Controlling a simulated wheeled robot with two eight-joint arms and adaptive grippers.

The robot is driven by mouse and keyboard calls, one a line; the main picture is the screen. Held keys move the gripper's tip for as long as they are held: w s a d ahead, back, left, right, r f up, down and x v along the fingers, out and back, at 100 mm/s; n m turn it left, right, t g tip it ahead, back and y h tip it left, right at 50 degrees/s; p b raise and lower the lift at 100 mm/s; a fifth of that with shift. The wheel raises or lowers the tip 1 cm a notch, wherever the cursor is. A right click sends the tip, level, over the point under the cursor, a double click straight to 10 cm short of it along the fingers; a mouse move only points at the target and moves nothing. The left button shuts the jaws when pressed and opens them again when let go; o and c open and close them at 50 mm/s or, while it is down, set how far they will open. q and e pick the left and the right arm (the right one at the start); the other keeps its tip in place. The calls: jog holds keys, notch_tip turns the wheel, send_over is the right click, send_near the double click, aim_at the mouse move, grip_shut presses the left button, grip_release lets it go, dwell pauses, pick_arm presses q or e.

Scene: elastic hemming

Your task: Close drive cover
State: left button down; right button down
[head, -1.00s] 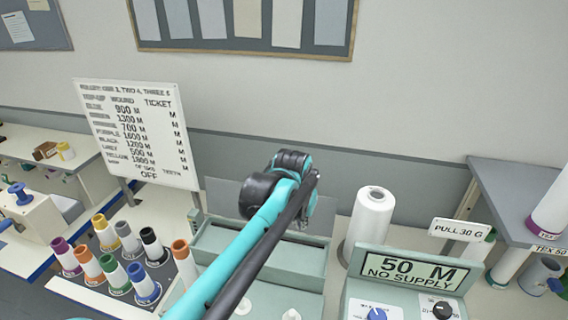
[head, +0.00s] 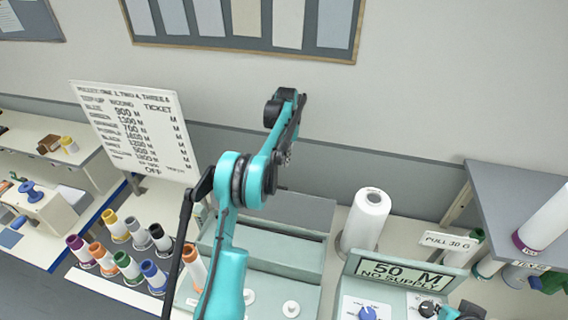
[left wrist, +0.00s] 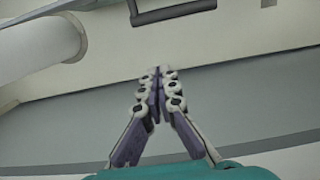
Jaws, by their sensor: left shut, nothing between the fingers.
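A pale green machine (head: 270,260) stands in front of me, with a long recessed bay on top. A flat grey panel (head: 308,212) stands up behind the bay and looks like the raised drive cover; my arm hides part of it. My left gripper (left wrist: 158,74) is shut and empty, its fingertips together in the left wrist view. In the head view its small grey parts (head: 285,156) show above the panel, apart from it. A dark bar (left wrist: 175,12) crosses the top of the left wrist view. A teal and dark part, seemingly my right gripper (head: 450,311), is at the lower right; its fingers are unclear.
A white thread cone (head: 366,220) stands right of the bay, behind a control box (head: 408,274) reading "50 M NO SUPPLY". Coloured spools (head: 125,265) stand at left. A sign board (head: 135,130) stands behind them. A grey shelf (head: 515,190) is at right.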

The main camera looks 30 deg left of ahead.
pick_arm(q)
notch_tip(320, 180, down, 9)
jog(key=s, duration=0.1)
jog(key=s+r, duration=0.1)
jog(key=s+d+r+p, duration=0.1)
jog(key=s, duration=0.1)
jog(key=shift+r, duration=0.1)
jog(key=shift+s+d+r, duration=0.1)
jog(key=shift+s, duration=0.05)
